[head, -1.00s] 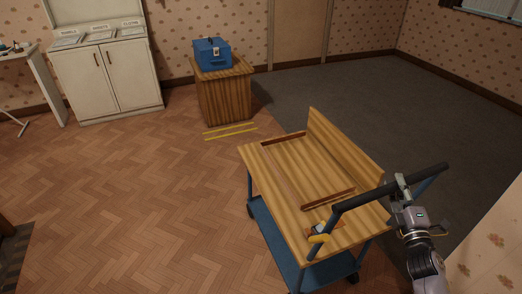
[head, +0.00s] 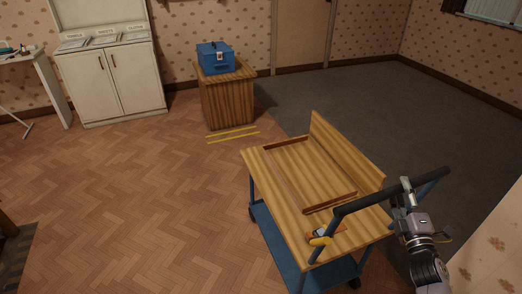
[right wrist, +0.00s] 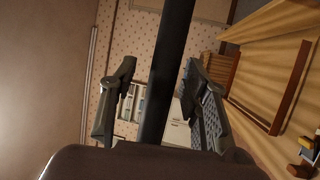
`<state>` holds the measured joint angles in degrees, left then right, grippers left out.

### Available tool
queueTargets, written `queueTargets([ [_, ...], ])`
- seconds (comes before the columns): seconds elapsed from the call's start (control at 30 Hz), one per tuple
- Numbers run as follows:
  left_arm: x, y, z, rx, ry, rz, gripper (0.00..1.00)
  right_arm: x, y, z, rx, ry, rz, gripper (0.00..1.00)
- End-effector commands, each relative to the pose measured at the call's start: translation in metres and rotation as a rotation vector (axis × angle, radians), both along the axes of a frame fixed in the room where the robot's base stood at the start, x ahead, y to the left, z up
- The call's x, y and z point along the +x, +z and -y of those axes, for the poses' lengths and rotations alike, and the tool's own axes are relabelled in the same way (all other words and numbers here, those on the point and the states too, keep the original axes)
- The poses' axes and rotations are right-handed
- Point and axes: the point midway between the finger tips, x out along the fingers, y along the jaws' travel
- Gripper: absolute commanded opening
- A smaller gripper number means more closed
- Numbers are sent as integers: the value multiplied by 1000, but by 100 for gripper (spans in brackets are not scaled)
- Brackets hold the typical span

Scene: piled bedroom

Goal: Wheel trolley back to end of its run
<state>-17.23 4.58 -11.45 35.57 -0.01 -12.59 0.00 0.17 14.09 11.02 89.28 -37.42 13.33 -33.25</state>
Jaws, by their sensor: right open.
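The trolley (head: 285,205) has a striped wooden top with a raised board along one side, a blue frame and a blue lower shelf (head: 280,245). Its dark push handle (head: 370,202) crosses the near end, and also shows in the right wrist view (right wrist: 168,75). My right gripper (head: 404,190) is at the handle's right part. In the right wrist view its two fingers (right wrist: 160,100) stand apart on either side of the bar, with gaps visible. My left gripper is not in view.
Yellow lines (head: 233,135) mark the floor before a wooden cabinet (head: 226,102) bearing a blue box (head: 215,58). A white cupboard (head: 110,82) stands back left. Parquet left of the trolley is clear. A papered wall (head: 495,245) is close on the right.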

Motion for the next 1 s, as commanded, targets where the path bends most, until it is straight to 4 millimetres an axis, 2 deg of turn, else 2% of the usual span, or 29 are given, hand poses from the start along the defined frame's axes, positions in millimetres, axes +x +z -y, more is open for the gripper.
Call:
queueTargets([
  [0.23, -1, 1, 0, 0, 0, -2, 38, -6, -2, 0, 1, -1, -2, 43],
  [1.0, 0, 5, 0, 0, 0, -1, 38, -65, -12, 0, 0, -1, -1, 43],
])
